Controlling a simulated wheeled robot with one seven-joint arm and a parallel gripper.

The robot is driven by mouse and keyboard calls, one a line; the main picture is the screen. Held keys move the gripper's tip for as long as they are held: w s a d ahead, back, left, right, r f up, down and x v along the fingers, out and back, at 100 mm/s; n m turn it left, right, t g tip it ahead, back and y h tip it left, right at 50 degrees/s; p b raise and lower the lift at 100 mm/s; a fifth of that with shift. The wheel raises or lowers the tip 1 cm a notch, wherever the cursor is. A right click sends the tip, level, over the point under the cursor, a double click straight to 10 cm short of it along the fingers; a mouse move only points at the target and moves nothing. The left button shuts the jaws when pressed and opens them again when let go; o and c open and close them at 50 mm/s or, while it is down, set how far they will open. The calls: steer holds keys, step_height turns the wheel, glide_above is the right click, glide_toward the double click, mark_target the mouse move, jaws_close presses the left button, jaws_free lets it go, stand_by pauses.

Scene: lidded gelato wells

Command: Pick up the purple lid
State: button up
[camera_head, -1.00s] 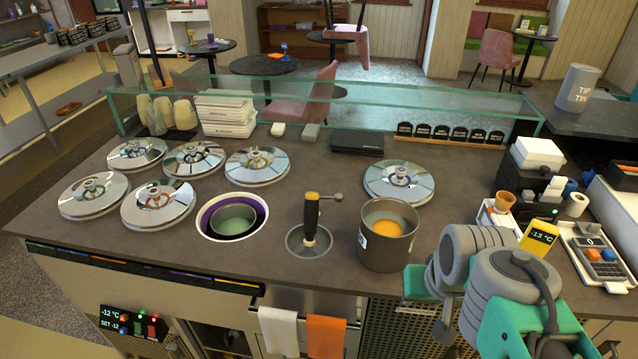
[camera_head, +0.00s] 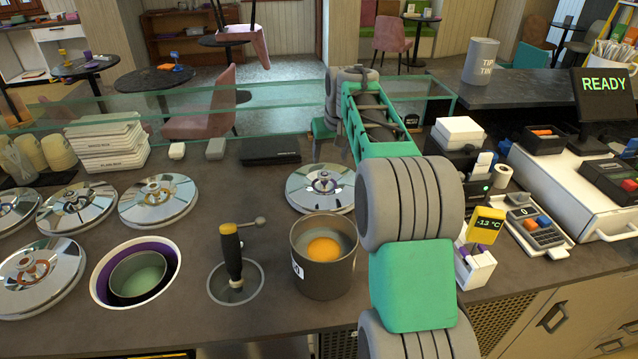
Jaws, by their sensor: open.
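A round, shiny metal lid (camera_head: 309,198) lies on the counter behind the steel pot. Its small knob looks bluish purple, though the colour is hard to tell at this size. An uncovered well with a purple rim (camera_head: 167,250) stands at the front left and holds a tub of green gelato (camera_head: 138,276). My gripper (camera_head: 327,152) is at the far end of my arm, above the back of the metal lid and apart from it. It is open and empty. Its fingers are small and partly hidden by the arm.
Several other metal lids (camera_head: 158,198) sit to the left. A steel pot (camera_head: 323,270) with orange contents and a black-handled tool (camera_head: 231,250) stand in front. A glass screen (camera_head: 265,120) runs along the back. Right are a thermometer (camera_head: 486,225) and scale (camera_head: 536,232).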

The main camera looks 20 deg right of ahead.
mark_target(324, 173)
steer(key=x, duration=0.2)
steer(key=p+x, duration=0.1)
steer(key=x, duration=0.1)
steer(key=a+x, duration=0.1)
steer(key=x, duration=0.2)
steer(key=shift+s+a+p, duration=0.1)
steer(key=shift+s+p, duration=0.1)
steer(key=shift+p, duration=0.2)
jaws_close()
